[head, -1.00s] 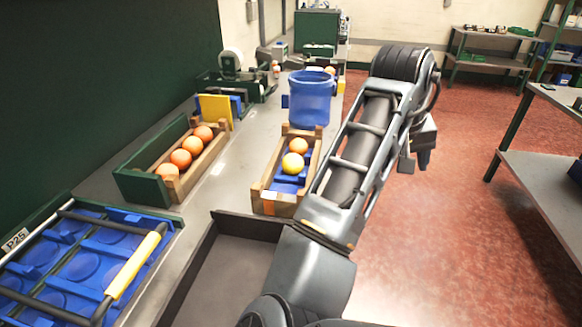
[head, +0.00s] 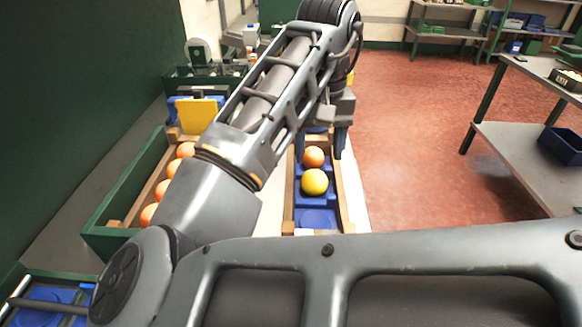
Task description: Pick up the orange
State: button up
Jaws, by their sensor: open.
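An orange (head: 313,158) sits on a blue insert in a narrow wooden crate (head: 289,190), in the head view's middle. A yellow fruit (head: 314,182) lies just nearer to me in the same crate, next to it. My gripper (head: 320,148) is open and points down at the crate's far part. Its two fingers show at the left and right of the orange in the picture. I cannot tell whether they touch it or how high they are above it.
A green-sided crate (head: 99,232) with several oranges (head: 161,190) stands left, partly behind my arm. A yellow panel (head: 196,114) stands beyond it. A grey table (head: 530,160) with a dark blue bin (head: 563,146) is at the right. Red floor between is clear.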

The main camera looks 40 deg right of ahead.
aim_at(315, 173)
jog(key=shift+w+a+f, duration=0.1)
jog(key=shift+w+f, duration=0.1)
jog(key=shift+w, duration=0.05)
jog(key=shift+f, duration=0.3)
jog(key=shift+s+f, duration=0.1)
jog(key=shift+f, duration=3.25)
jog(key=c, duration=0.7)
